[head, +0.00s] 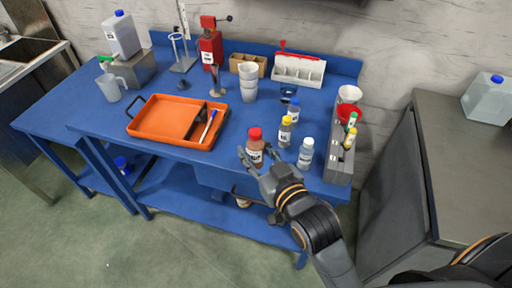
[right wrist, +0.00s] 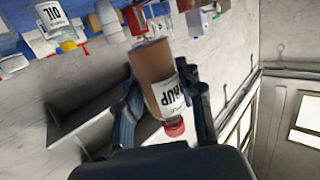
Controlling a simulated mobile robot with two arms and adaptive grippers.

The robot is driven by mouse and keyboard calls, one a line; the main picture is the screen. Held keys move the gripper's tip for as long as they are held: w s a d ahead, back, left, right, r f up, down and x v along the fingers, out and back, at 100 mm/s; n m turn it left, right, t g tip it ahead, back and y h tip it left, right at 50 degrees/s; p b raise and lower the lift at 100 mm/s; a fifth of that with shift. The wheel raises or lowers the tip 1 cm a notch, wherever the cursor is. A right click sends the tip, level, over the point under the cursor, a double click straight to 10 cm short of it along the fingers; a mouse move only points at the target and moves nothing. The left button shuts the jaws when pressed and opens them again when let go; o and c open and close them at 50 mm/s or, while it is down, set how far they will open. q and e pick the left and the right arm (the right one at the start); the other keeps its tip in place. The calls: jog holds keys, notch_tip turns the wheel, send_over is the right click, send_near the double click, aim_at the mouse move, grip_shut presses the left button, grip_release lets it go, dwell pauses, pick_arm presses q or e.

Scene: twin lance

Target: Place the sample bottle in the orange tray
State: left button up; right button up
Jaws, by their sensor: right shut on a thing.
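The red-capped brown bottle (head: 255,155), which I take as the sample bottle, is in my right gripper (head: 257,161) near the front edge of the blue bench. It also shows in the right wrist view (right wrist: 152,68), with a white label partly readable as "RUP". My right gripper's fingers (right wrist: 165,103) are shut on its sides. The orange tray (head: 160,118) lies on the bench to the left of the bottle, apart from it. The tray has a dark divider and a blue-and-white pen-like thing at its right end. My left gripper is not in view.
Yellow-capped (head: 285,132), white-capped (head: 305,154) and blue-capped (head: 293,109) bottles stand right of my gripper. A grey rack (head: 341,160) is at the right end. Stacked white cups (head: 248,88) stand behind. The bench strip between tray and held bottle looks clear.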

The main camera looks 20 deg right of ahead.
jog(key=w+d+f, duration=0.1)
jog(key=w+f, duration=0.2)
jog(key=w, duration=0.1)
jog(key=w+d+f+p, duration=0.1)
jog(key=w+d+f, duration=0.1)
jog(key=w, duration=0.2)
jog(key=w+d+f, duration=0.1)
jog(key=w+f, duration=0.2)
jog(key=w, duration=0.1)
jog(key=shift+w+d+f, duration=0.15)
jog(key=shift+f, duration=0.15)
jog(key=f, duration=0.1)
jog(key=w+f, duration=0.1)
jog(key=f, duration=0.1)
jog(key=shift+d, duration=0.2)
jog(key=shift+f+p, duration=0.25)
jog(key=shift+p, duration=0.3)
jog(key=shift+f, duration=0.25)
jog(key=shift+f, duration=0.15)
jog(key=o, duration=1.2)
